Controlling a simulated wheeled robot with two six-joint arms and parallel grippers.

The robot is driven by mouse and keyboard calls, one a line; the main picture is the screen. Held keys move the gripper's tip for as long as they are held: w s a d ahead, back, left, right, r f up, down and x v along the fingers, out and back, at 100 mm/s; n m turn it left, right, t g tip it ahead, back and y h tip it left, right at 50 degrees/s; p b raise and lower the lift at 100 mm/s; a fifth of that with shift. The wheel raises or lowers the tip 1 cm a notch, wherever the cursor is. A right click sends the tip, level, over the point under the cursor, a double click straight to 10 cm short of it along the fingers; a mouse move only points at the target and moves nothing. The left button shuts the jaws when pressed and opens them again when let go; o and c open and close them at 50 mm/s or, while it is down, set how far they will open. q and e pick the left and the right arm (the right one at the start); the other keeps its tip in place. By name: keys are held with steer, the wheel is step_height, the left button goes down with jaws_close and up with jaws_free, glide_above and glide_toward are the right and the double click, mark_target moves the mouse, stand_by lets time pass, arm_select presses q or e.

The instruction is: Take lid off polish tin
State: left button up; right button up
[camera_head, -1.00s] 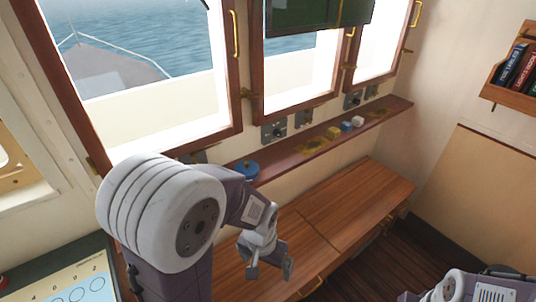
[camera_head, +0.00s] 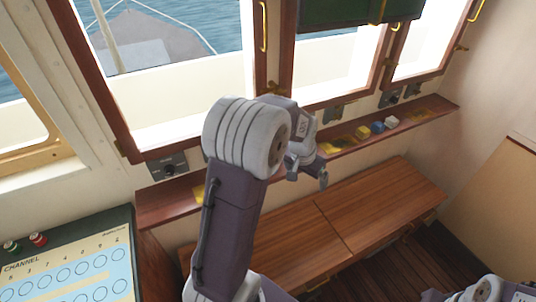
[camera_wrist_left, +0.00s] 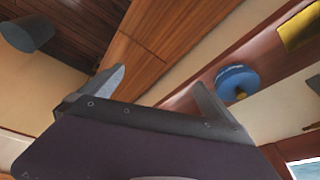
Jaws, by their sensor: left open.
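The polish tin (camera_wrist_left: 237,83) shows in the left wrist view as a round blue tin with a small yellowish part at its edge. It sits on the reddish-brown shelf. In the head view it is hidden behind my left arm. My left gripper (camera_head: 308,178) is open and empty, in front of the shelf in the head view. In the left wrist view its fingers (camera_wrist_left: 155,90) are spread apart, and the tin lies beyond the right finger, outside the gap. I cannot tell whether they touch. My right gripper is not in view.
A wooden bench (camera_head: 375,200) with a clear top stands below. A chart panel (camera_head: 70,275) lies at left.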

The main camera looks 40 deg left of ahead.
arm_select(q)
steer(key=w+a+r+n+p, duration=0.1)
steer(key=w+a+r+p, duration=0.15)
steer(key=a, duration=0.35)
steer(key=w+a+r+n+p, duration=0.1)
steer(key=w+a+r+p, duration=0.15)
steer(key=a, duration=0.25)
steer(key=s+a+f+p, duration=0.1)
steer(key=a, duration=0.1)
steer(key=s+a+f+n+p, duration=0.1)
steer(key=a+f, duration=0.1)
steer(key=s+a+f+n+y+p, duration=0.1)
steer(key=a+f, duration=0.1)
steer(key=shift+a+g+p, duration=0.1)
steer(key=shift+g+p, duration=0.3)
steer(key=shift+w+a+f, duration=0.1)
steer(key=shift+f, duration=0.15)
steer(key=shift+a+f, duration=0.15)
steer(key=p+x, duration=0.2)
steer(key=x, duration=0.2)
steer(key=shift+w+f, duration=0.15)
steer(key=shift+f, duration=0.05)
steer(key=shift+w+a+f, duration=0.1)
steer(key=shift+f, duration=0.1)
steer(key=shift+r, duration=0.1)
steer(key=c, duration=1.1)
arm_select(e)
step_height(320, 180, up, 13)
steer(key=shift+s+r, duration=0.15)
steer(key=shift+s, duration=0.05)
